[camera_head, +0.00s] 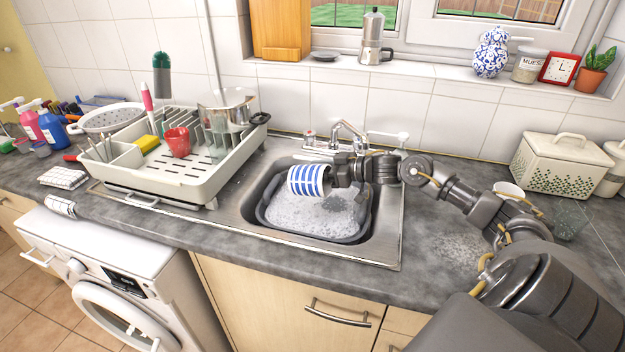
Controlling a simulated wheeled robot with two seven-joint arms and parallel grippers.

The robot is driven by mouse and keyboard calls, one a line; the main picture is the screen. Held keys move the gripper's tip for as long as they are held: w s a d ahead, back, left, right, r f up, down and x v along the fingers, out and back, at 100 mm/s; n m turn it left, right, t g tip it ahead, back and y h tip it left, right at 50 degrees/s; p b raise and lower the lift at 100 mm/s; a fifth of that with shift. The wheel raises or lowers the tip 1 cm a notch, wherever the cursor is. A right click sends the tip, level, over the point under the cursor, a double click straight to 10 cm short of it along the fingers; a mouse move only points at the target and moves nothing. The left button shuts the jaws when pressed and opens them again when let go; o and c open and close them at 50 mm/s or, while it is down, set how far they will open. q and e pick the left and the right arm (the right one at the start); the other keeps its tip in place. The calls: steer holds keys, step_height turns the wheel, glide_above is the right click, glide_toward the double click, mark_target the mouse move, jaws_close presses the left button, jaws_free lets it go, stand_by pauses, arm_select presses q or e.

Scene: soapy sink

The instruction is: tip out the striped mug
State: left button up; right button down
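The blue-and-white striped mug (307,181) is above the soapy water in the sink, tilted onto its side with its striped wall facing me. My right gripper (334,174) is at the mug's right side and appears shut on it; the fingertips are mostly hidden by the mug and the wrist. The mug's inside is not clearly visible. The sink (389,228) holds a grey basin (345,239) full of suds under the mug. My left gripper is not in view.
A tap (347,130) stands behind the sink. A cream dish rack (181,183) with a red cup (177,142) and a pan (226,108) stands to the left. A white cup (509,190) and a glass (570,220) stand right, near my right arm.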

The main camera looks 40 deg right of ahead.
arm_select(q)
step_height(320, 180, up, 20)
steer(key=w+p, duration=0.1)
steer(key=p, duration=1.9)
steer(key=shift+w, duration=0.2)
arm_select(e)
steer(key=shift+w+f+g+h, duration=0.1)
steer(key=shift+f+g+h, duration=0.15)
steer(key=shift+g+h, duration=1.5)
steer(key=shift+w+f+g+h, duration=0.15)
steer(key=shift+g+h, duration=0.7)
steer(key=shift+g, duration=1.75)
steer(key=shift+s+f+g+h, duration=0.1)
steer(key=shift+f+g+h, duration=0.2)
steer(key=shift+g+h, duration=1.45)
steer(key=shift+g+y, duration=0.35)
steer(key=shift+g, duration=0.15)
